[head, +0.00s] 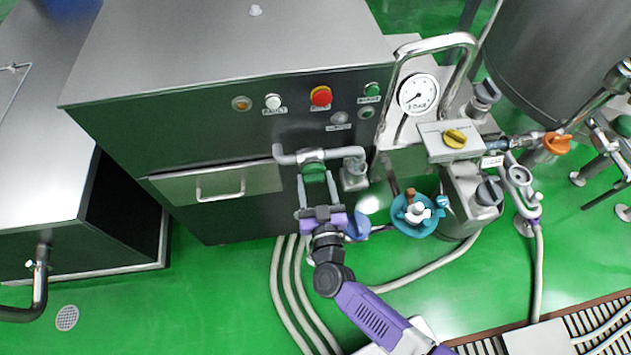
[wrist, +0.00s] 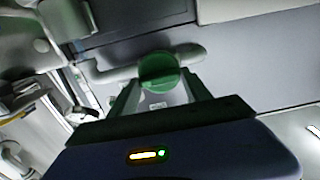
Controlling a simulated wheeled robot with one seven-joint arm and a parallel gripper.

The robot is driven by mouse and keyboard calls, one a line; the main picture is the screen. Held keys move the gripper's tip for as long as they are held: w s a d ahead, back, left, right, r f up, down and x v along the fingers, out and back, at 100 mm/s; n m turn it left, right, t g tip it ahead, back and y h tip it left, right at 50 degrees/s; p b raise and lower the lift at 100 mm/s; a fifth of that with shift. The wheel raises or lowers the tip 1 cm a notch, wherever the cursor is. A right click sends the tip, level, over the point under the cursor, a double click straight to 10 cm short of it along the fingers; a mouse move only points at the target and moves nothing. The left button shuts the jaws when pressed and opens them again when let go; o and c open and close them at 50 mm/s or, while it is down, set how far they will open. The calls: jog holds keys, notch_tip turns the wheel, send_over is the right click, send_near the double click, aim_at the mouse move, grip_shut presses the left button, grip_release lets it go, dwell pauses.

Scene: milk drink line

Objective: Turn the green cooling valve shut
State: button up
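The green cooling valve (head: 314,172) is a round green knob on a grey pipe at the front of the steel cabinet. In the wrist view the knob (wrist: 160,68) is straight ahead, between the fingertips. My gripper (head: 315,180) has one finger on each side of the knob, spaced about as wide as it. Its fingers also show in the wrist view (wrist: 160,84). I cannot tell whether they press on the knob or stand just clear of it. The knob hides part of the fingertips.
The cabinet (head: 230,110) carries a red button (head: 321,96) and other buttons above a drawer (head: 218,185). Right of the valve are a pressure gauge (head: 418,94), a yellow knob (head: 455,138), an orange handle (head: 557,143) and a blue handwheel (head: 417,214). Hoses (head: 290,290) cross the green floor.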

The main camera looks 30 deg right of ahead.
jog(key=c, duration=0.4)
jog(key=shift+m, duration=0.3)
jog(key=m, duration=0.4)
jog(key=shift+d+b, duration=0.1)
jog(key=shift+b, duration=0.3)
jog(key=m+b, duration=0.1)
jog(key=m, duration=0.3)
jog(key=shift+f, duration=0.15)
jog(key=m+b, duration=0.2)
jog(key=m, duration=0.3)
jog(key=shift+d+f, duration=0.15)
jog(key=shift+m+b, duration=1)
jog(key=shift+m, duration=1.1)
